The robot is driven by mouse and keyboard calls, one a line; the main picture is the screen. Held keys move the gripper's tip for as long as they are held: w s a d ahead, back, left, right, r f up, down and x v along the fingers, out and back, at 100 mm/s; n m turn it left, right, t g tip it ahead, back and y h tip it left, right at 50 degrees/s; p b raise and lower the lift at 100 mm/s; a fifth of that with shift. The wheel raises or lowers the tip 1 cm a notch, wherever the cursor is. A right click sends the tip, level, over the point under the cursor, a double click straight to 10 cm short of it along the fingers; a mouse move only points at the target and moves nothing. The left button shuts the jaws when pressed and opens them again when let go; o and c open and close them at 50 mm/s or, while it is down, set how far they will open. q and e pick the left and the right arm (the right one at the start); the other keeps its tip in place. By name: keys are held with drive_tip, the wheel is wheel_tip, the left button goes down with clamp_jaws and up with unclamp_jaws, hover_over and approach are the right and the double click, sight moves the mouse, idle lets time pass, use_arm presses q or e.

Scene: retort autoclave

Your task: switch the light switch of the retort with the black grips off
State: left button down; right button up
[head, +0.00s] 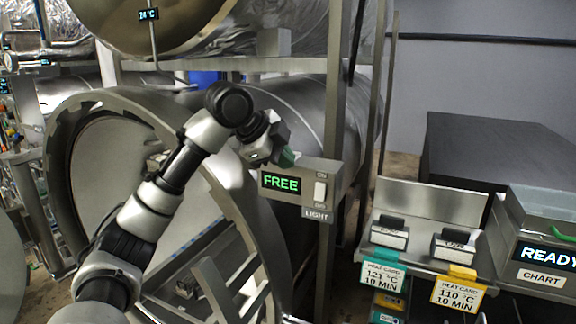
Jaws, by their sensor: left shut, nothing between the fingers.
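The light switch (320,190) is a pale rocker on the right of a grey box (335,172). ON is printed above it, and a LIGHT label (317,214) sits below. Which way the rocker is tipped is too small to tell. A green FREE display (281,183) is left of the switch. The box is at the right side of a large open round retort (92,112); I cannot make out black grips on it. My left gripper (287,157) is shut and empty at the box's upper left corner, up and left of the switch. My right gripper is out of view.
A steel post (333,110) rises behind the box. To the right, a metal shelf (430,200) holds two small blocks above cards marked 121 °C and 110 °C. A chart unit (540,252) reads READY. A dark table (495,150) stands behind.

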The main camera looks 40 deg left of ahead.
sight(315, 192)
use_arm(q)
drive_tip(key=f+g+b, duration=0.1)
drive_tip(key=b, duration=0.1)
drive_tip(key=shift+w+d+f+g+b, duration=0.1)
drive_tip(key=shift+d+f+g+b, duration=0.1)
drive_tip(key=shift+g+b, duration=0.15)
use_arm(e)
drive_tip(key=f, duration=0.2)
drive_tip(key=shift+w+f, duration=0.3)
use_arm(q)
drive_tip(key=p+x, duration=0.2)
drive_tip(key=x, duration=0.2)
drive_tip(key=w+p+x, duration=0.1)
drive_tip(key=x, duration=0.2)
drive_tip(key=w+r+p+x, duration=0.1)
drive_tip(key=p+x, duration=0.1)
drive_tip(key=x, duration=0.2)
drive_tip(key=shift+w+a+f+p, duration=0.1)
drive_tip(key=shift+a+f+p, duration=0.15)
drive_tip(key=shift+a+p, duration=0.1)
drive_tip(key=shift+w+f, duration=0.2)
drive_tip(key=shift+w, duration=0.25)
drive_tip(key=shift+a, duration=0.1)
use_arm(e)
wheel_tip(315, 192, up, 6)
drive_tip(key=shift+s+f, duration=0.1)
